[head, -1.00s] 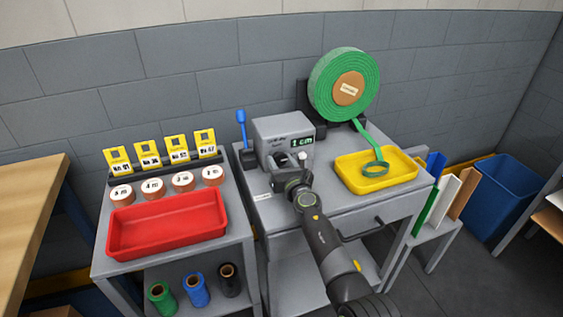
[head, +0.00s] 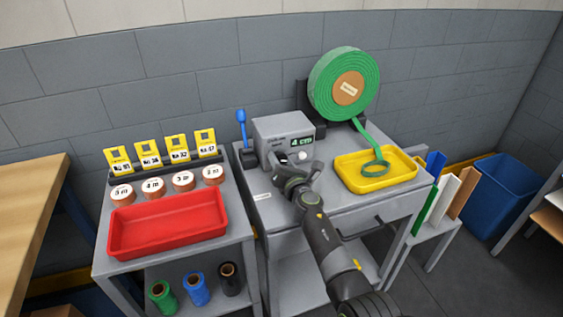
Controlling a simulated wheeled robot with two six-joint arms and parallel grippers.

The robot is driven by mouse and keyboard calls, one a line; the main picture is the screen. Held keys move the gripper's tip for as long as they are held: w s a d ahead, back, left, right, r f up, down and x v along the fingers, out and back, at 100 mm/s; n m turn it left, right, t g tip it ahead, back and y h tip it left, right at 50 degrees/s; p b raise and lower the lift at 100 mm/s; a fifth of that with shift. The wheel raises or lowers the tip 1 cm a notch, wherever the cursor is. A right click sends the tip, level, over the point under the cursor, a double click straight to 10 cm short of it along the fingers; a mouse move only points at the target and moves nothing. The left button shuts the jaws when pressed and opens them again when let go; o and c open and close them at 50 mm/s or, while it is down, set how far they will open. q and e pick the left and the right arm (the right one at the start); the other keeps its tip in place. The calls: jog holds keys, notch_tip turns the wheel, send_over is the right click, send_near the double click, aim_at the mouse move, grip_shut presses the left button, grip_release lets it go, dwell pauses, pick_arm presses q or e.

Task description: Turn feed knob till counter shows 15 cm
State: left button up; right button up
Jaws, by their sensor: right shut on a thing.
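The grey feed machine (head: 270,126) stands on the right-hand grey table. Its green counter (head: 302,142) reads 4 cm. My right gripper (head: 285,165) is at the front of the machine, shut on the feed knob, which the gripper mostly hides. A pale round button (head: 303,156) shows just right of the gripper. A large green roll (head: 345,84) stands behind, and its green strip (head: 367,140) runs down to a loop in the yellow tray (head: 350,178). My left gripper is not in view.
A blue-handled lever (head: 241,120) stands left of the machine. A red tray (head: 168,225), several labelled rolls and yellow tags sit on the left table. A drawer handle (head: 362,229) juts from the right table's front. A blue bin (head: 497,200) stands at right.

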jog(key=o, duration=1)
jog(key=shift+s+d+r+p, duration=0.1)
jog(key=shift+s+d+p, duration=0.1)
jog(key=shift+s+p, duration=0.45)
jog(key=p+v, duration=0.4)
jog(key=v, duration=0.3)
jog(key=shift+r, duration=0.15)
jog(key=p+v, duration=0.2)
jog(key=v, duration=0.6)
jog(key=shift+p, duration=0.3)
jog(key=shift+s+d, duration=0.2)
jog(key=shift+s, duration=0.3)
